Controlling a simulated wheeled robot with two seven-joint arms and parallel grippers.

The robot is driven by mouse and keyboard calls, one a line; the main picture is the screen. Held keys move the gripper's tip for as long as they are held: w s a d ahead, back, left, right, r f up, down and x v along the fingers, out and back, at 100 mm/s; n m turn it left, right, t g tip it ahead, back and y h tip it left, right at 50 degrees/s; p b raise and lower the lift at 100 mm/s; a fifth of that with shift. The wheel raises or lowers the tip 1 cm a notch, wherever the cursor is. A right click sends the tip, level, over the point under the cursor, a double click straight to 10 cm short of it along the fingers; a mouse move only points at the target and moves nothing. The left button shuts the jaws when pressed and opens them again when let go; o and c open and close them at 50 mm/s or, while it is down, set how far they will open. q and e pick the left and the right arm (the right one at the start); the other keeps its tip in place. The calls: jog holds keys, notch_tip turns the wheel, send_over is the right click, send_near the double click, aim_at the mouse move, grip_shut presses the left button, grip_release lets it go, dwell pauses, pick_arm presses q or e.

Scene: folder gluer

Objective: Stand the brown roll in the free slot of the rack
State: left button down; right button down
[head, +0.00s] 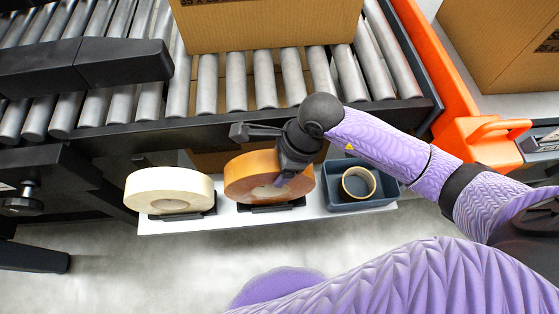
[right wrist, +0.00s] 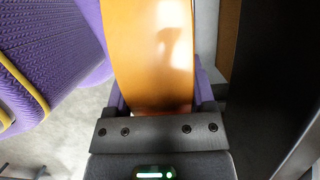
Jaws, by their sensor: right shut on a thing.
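The brown roll (head: 250,178) stands upright at the middle of the white shelf, at or just above a black slot (head: 262,207) of the rack. I cannot tell whether it rests fully in it. My right gripper (head: 287,178) is shut on its right part from above. The right wrist view shows the roll's orange-brown face (right wrist: 150,50) between the fingers (right wrist: 158,105). A cream roll (head: 165,185) stands upright in the rack's other black slot (head: 180,215), to the left and apart. My left gripper is not in view.
A blue-grey bin (head: 330,190) holding a small tan ring (head: 358,184) sits right of the brown roll. A roller conveyor (head: 235,85) with a cardboard box (head: 265,25) lies behind. An orange frame (head: 435,75) stands right. Grey floor is clear in front of the shelf.

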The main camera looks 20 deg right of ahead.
jog(key=shift+f+b, duration=0.45)
jog(key=shift+f, duration=0.15)
jog(key=shift+f+b, duration=0.55)
jog(key=shift+f, duration=0.25)
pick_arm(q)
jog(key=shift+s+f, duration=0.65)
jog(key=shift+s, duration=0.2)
pick_arm(e)
grip_release()
jog(key=p+v, duration=0.6)
jog(key=v, duration=0.4)
jog(key=shift+w, duration=0.1)
jog(key=shift+r, duration=0.1)
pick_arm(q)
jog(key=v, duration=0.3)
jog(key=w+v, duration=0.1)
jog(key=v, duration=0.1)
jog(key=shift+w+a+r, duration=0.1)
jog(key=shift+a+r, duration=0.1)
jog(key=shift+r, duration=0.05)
